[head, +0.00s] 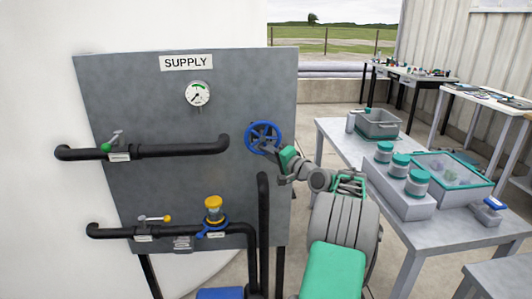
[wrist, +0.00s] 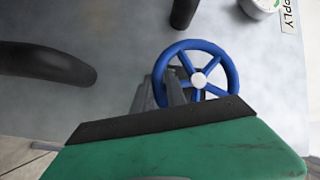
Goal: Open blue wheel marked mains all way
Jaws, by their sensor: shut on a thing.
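The blue wheel (head: 263,137) is mounted on the grey supply panel, toward its right side. It has several spokes and a pale hub, which show clearly in the wrist view (wrist: 203,72). My gripper (head: 270,148) is at the wheel's lower right in the head view, shut on its rim. In the wrist view the fingers (wrist: 168,92) meet the wheel's left side, and my gripper's dark edge covers the bottom of the rim. I see no readable mains label by the wheel.
The panel (head: 190,110) carries a gauge (head: 198,95), black pipes, a green-handled valve (head: 106,147), a yellow-handled valve (head: 155,218) and a yellow-capped fitting (head: 213,208). A vertical black pipe (head: 263,210) stands below the wheel. A table (head: 408,240) with jars and totes is to the right.

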